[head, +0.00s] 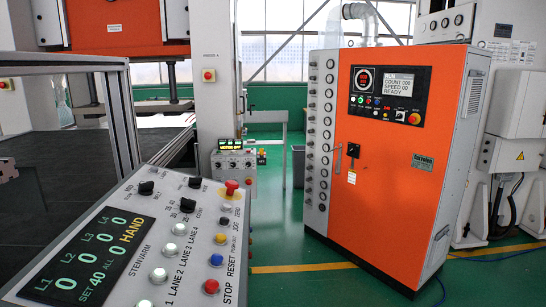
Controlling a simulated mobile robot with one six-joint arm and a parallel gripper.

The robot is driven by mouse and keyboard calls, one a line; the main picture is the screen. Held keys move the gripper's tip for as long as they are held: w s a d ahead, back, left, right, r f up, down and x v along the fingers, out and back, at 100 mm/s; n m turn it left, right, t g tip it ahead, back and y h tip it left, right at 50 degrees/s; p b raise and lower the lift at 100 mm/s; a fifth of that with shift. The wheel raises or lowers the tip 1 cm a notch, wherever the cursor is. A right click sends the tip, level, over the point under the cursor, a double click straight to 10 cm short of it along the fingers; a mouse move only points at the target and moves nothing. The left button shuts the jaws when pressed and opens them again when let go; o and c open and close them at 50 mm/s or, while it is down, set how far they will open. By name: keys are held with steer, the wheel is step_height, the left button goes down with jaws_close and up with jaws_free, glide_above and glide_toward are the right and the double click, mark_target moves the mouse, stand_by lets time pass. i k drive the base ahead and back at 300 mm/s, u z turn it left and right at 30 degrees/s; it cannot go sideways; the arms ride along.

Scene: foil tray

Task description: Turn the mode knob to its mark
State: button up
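A tilted grey control panel (128,232) fills the lower left. Three black knobs sit near its upper edge: a left knob (146,187), an upper right knob (195,182) and a lower knob (187,205) with small numbers around it. The panel's dark display (88,256) reads L1 to L4 at 0, SET 40, ALL 0 and HAND. I cannot make out my gripper in the head view.
The panel also carries a red mushroom button (231,187), a blue button (216,260), a red stop button (211,286) and several pale round buttons. A dark framed machine bed (60,180) stands behind it. An orange cabinet (400,180) stands right, with green floor between.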

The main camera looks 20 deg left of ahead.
mark_target(195, 183)
steer(key=u, duration=0.3)
steer(key=i, duration=1.5)
steer(key=u, duration=0.95)
steer(key=i, duration=0.25)
steer(key=u, duration=0.15)
steer(key=k, duration=0.65)
steer(key=u, duration=0.2)
steer(key=i, duration=0.7)
steer(key=z, duration=0.1)
